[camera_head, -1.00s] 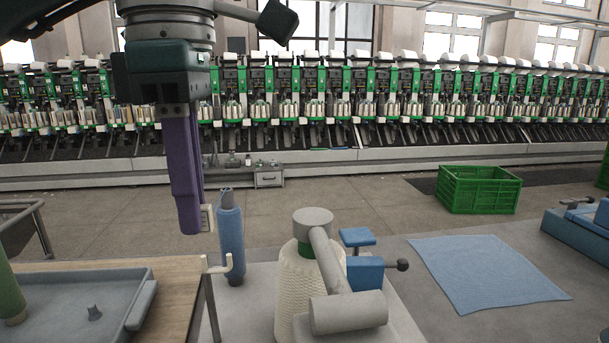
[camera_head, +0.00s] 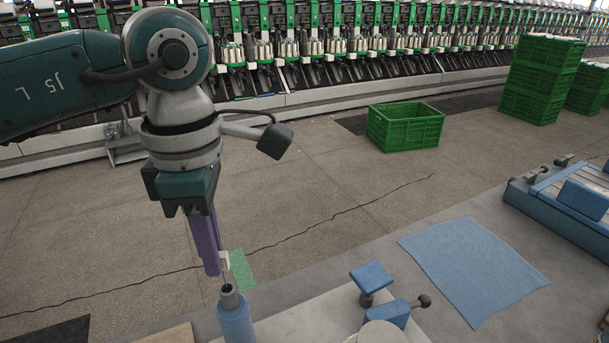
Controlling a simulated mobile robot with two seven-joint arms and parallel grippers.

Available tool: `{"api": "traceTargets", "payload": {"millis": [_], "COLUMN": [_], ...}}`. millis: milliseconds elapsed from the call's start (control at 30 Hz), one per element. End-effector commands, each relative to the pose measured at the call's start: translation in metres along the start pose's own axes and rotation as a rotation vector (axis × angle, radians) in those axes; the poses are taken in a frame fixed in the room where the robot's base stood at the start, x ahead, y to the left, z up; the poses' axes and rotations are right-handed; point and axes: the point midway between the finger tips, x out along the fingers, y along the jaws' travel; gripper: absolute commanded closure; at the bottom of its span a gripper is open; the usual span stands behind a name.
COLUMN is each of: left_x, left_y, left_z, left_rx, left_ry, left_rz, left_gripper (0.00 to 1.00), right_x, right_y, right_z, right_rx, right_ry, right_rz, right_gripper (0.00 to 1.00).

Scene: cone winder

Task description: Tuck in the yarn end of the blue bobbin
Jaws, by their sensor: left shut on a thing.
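The blue bobbin (camera_head: 235,322) stands upright at the bottom of the head view, with its grey tube top showing and its lower part cut off by the picture edge. My left gripper (camera_head: 224,262) points down just above the tube top. Its purple fingers and pale tips are shut on the yarn end, which is too thin to make out clearly. A thin strand seems to run between the tips and the tube top. My right gripper is not in view.
A blue block with a knob (camera_head: 395,313) and a blue pad (camera_head: 371,276) stand right of the bobbin. A blue cloth (camera_head: 470,268) lies farther right. A green crate (camera_head: 405,128) stands on the floor behind. A blue fixture (camera_head: 570,200) is at the right edge.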

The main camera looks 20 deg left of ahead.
Motion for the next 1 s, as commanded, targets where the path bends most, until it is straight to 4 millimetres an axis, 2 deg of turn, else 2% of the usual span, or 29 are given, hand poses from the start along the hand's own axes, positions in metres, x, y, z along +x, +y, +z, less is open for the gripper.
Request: {"api": "traceTargets", "payload": {"millis": [33, 200, 1000], "left_x": [0.011, 0.025, 0.032], "left_y": [0.0, 0.0, 0.001], "left_z": [0.0, 0.0, -0.001], "left_rx": [-0.001, 0.0, -0.001], "left_ry": [0.001, -0.001, 0.001], "left_rz": [-0.001, -0.001, 0.0], "left_gripper": [1.0, 1.0, 1.0], "right_x": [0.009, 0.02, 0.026], "right_y": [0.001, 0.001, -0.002], "right_z": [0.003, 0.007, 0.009], "right_rx": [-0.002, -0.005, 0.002], "right_ry": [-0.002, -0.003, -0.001], "right_rz": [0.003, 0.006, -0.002], "right_gripper": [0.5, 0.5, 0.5]}}
